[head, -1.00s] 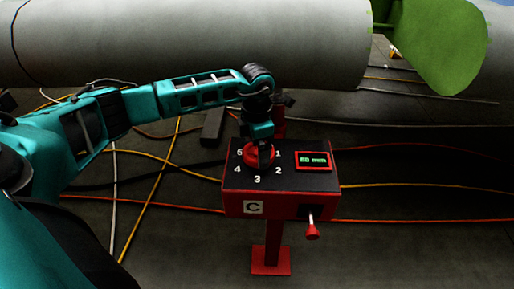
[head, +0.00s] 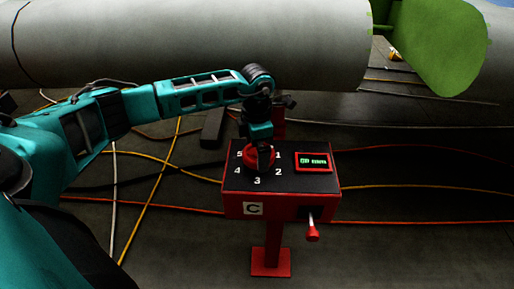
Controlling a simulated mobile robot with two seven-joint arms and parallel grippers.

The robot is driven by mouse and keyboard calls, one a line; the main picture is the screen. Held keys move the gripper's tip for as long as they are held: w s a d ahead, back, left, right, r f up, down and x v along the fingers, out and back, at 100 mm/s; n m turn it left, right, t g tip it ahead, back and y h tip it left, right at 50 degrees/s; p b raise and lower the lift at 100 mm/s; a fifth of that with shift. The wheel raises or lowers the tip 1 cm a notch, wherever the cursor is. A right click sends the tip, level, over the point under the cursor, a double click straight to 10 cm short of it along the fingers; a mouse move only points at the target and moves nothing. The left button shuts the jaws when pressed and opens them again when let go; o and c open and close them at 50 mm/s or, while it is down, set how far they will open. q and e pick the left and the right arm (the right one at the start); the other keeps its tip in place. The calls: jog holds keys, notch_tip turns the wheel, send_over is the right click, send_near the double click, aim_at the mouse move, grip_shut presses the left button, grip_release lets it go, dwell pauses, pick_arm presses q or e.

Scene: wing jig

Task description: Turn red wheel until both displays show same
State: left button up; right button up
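The red wheel (head: 247,158) is a round knob on the black top of a red control box (head: 281,205), ringed by white numbers. My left gripper (head: 264,160) points down onto the wheel and hides part of it. I cannot tell whether its fingers are closed on the wheel. One display (head: 313,162) with green characters in a red frame sits on the right of the box top; its reading is too small to read surely. A second display is not seen. My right gripper is not in view.
A red-knobbed lever (head: 312,232) sticks out of the box front, above the floor. The box stands on a red post (head: 272,245). A large grey cylinder (head: 190,40) and a green part (head: 440,45) lie behind. Cables (head: 400,187) cross the floor.

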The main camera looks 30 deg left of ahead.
pick_arm(q)
notch_tip(320, 180, up, 13)
jog(key=p, duration=0.2)
dwell(0.3)
dwell(0.3)
